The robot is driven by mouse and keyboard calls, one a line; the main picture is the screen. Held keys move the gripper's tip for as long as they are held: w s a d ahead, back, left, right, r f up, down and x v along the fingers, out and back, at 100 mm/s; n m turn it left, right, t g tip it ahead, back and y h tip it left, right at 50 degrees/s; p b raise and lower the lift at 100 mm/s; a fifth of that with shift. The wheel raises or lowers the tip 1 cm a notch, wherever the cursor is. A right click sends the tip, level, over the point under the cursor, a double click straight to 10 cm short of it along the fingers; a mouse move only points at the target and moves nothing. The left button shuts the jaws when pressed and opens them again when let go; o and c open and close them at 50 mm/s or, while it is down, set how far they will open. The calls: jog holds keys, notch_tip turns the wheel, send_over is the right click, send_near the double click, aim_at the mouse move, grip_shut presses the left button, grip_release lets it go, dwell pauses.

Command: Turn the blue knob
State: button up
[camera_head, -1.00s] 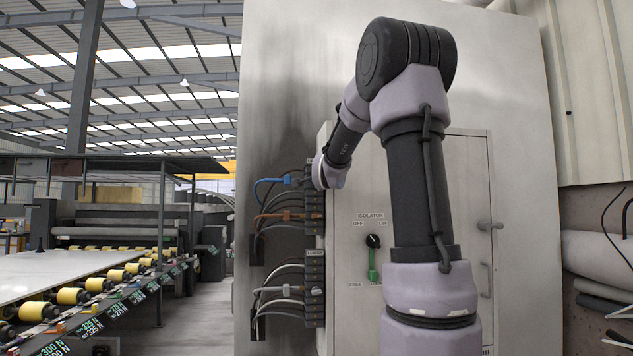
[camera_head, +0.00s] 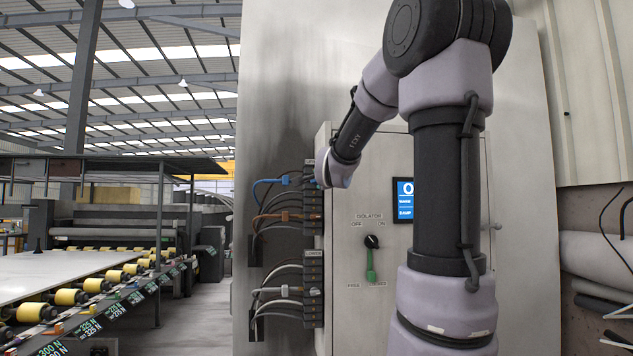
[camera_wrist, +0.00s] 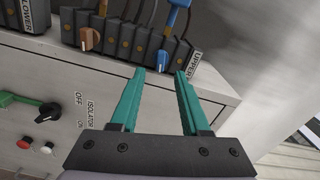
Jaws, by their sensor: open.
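A small blue knob (camera_wrist: 163,58) sits on the dark upper terminal block (camera_wrist: 110,38), with a blue handle-like piece and stem rising from it. In the wrist view it lies just beyond and between the tips of my open gripper (camera_wrist: 160,74), whose teal fingers hold nothing. In the head view a blue plug (camera_head: 286,180) and cable show at the left of the upper block (camera_head: 313,205). My wrist there covers part of the block's front, and my fingers are mostly hidden.
An orange-brown knob (camera_wrist: 90,40) sits on the same block. A lower terminal block (camera_head: 314,290) sits below the upper one. A roller conveyor (camera_head: 70,297) stands left.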

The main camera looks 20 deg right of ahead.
jog(key=v, duration=0.3)
dwell(0.5)
jog(key=s+a+f+n+g+y, duration=0.2)
jog(key=s+a+f+n, duration=0.3)
jog(key=s, duration=0.4)
jog(key=s+a+f+n+g+y, duration=0.2)
jog(key=s+a+f+n+g, duration=0.2)
jog(key=s+f, duration=0.4)
jog(key=s+a+f+n+g+y, duration=0.3)
jog(key=s+a+f+n+g, duration=0.1)
jog(key=s, duration=0.6)
notch_tip(320, 180, down, 3)
jog(key=shift+a+r+n, duration=0.2)
jog(key=shift+a+n, duration=0.6)
jog(key=shift+a, duration=0.45)
